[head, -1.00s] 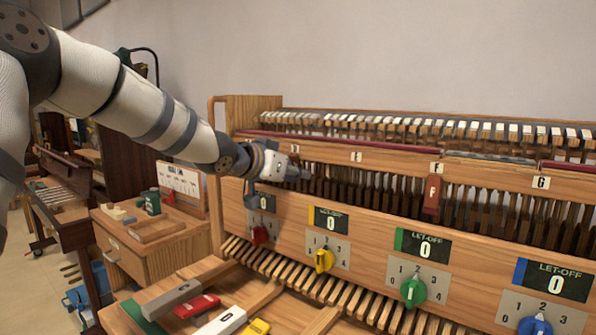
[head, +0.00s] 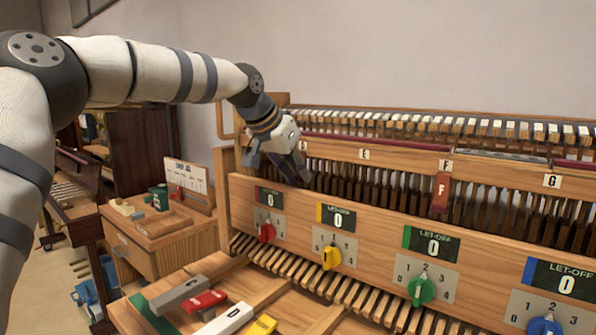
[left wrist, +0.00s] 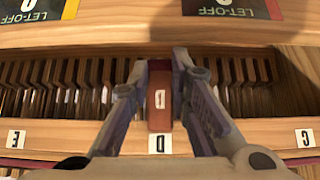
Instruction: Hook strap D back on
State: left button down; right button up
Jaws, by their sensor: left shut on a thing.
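Strap D (left wrist: 160,98) is a dark red tag with a small pale label, in the middle of the left wrist view. It stands in line with the D plate (left wrist: 158,143) on the wooden rail. My left gripper (left wrist: 165,62) is shut on strap D, one finger on each side. In the head view my left gripper (head: 297,180) points down in front of the rail at the left end of the action and hides most of the strap. I cannot tell whether the strap's upper end is on its hook. My right gripper is not in view.
A red F strap (head: 441,192) hangs from the same rail. Below are let-off panels with a red knob (head: 266,233), a yellow knob (head: 331,257), a green knob (head: 422,290) and a blue knob. Coloured blocks (head: 204,301) lie on the bench in front.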

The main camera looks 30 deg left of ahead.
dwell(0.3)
pick_arm(q)
jog(key=c, duration=1.5)
grip_release()
jog(key=v, duration=1.2)
